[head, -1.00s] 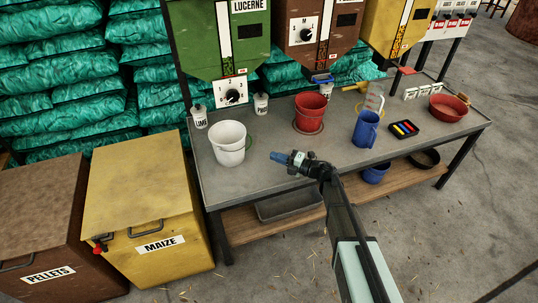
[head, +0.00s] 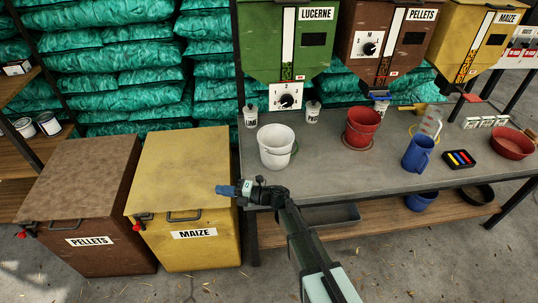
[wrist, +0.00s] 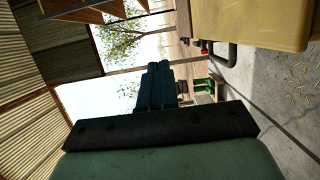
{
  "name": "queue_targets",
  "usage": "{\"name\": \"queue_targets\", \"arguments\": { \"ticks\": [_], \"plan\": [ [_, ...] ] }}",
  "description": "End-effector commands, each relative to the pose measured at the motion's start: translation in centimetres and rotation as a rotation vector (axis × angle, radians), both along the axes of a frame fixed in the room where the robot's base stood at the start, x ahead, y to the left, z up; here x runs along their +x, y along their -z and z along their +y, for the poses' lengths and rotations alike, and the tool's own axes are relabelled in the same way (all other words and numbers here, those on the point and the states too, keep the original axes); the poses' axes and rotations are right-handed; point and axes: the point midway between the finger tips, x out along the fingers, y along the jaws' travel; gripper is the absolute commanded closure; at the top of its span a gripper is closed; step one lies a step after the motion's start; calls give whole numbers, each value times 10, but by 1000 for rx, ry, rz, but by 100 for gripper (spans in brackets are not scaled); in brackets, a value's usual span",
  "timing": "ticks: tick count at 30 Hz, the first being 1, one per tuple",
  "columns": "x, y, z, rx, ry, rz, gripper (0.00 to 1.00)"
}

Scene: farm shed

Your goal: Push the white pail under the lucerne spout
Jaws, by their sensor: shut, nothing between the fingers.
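The white pail (head: 275,149) stands upright on the grey bench (head: 330,178), near its left end in the head view. The green hopper labelled LUCERNE (head: 287,40) is behind it, with its spout end above and a little right of the pail. A dial plate (head: 287,97) hangs on its lower front. My gripper (head: 222,190) is shut and empty. It is in front and left of the pail, apart from it, pointing left over the maize bin's edge. In the wrist view my shut blue fingers (wrist: 157,85) show, and the pail is out of sight.
The yellow MAIZE bin (head: 185,190) and the brown PELLETS bin (head: 85,190) stand left of the bench. A red pail (head: 362,126) sits right of the white one. Small white pots (head: 312,112) stand behind. A blue jug (head: 418,153) is further right.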

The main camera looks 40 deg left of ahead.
Motion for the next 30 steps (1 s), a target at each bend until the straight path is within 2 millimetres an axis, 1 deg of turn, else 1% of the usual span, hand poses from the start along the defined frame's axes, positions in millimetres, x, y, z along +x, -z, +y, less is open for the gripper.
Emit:
{"name": "queue_targets", "arguments": {
  "ticks": [1, 3, 6, 9, 12, 15, 17, 20, 23, 25, 30],
  "plan": [
    [-27, 0, 6, -6, -34, -6, 100],
    [-56, 2, 14, -19, -64, -20, 100],
    [-91, 6, 25, -45, -79, -49, 100],
    [-119, 14, 35, -78, -66, -94, 100],
    [-142, 23, 44, -114, -24, -170, 100],
    [-149, 34, 52, -149, 55, -271, 100],
    [-146, 40, 54, -167, 112, -336, 100],
    [-131, 47, 55, -197, 222, -457, 100],
    [-104, 50, 51, -226, 347, -581, 100],
    [-82, 50, 46, -247, 437, -670, 100],
    [-31, 43, 28, -299, 651, -889, 100]
  ]
}}
